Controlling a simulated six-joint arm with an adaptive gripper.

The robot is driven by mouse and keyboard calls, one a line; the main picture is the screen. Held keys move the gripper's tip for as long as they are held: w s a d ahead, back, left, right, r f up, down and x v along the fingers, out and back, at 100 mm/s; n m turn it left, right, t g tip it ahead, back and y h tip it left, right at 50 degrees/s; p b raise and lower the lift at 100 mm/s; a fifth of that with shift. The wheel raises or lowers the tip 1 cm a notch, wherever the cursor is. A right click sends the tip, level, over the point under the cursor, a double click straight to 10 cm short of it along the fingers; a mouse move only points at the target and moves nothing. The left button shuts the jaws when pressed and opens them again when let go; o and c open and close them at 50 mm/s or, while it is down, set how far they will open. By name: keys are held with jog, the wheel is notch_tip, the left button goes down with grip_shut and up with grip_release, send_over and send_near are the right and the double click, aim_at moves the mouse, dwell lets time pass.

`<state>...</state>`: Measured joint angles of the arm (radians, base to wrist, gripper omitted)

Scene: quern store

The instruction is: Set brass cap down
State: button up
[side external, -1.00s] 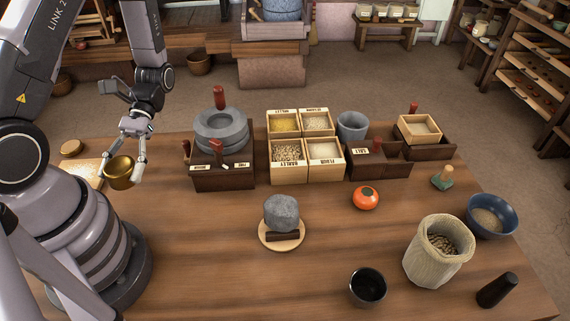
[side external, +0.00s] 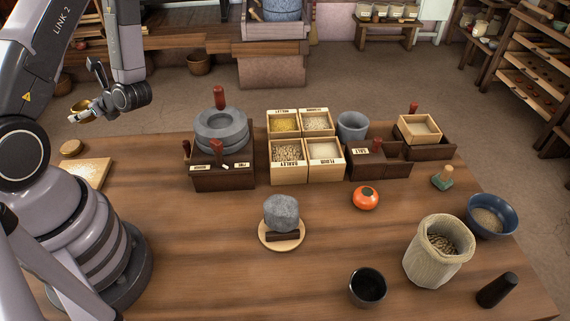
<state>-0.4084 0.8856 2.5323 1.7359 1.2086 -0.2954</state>
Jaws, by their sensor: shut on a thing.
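The brass cap (side external: 79,107) is a small golden, rounded piece at the left of the side external view. My gripper (side external: 86,113) is shut on it and holds it raised, in the picture above the table's back left corner. The gripper's fingers point left, and they hide part of the cap. A flat round tan disc (side external: 71,148) lies below it in the picture, at the table's left edge. A pale board (side external: 88,172) lies just in front of that disc.
A stone quern (side external: 221,129) in a dark wooden box stands right of the board. Several grain boxes (side external: 290,174), a grey pot (side external: 352,126) and a stone on a round board (side external: 281,213) stand farther right. The wooden table's front middle (side external: 200,270) is clear.

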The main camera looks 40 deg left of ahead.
jog(key=w+f+m+t, duration=0.6)
jog(key=w+t, duration=0.1)
jog(key=w, duration=0.1)
jog(key=m+t, duration=0.4)
send_over(163, 149)
jog(key=shift+h, duration=0.4)
notch_tip(163, 149, down, 7)
jog(key=shift+a+r, duration=0.15)
jog(key=shift+r, duration=0.05)
jog(key=shift+f, duration=2.15)
jog(key=shift+f, duration=0.15)
jog(key=o, duration=1.2)
jog(key=shift+c, duration=0.2)
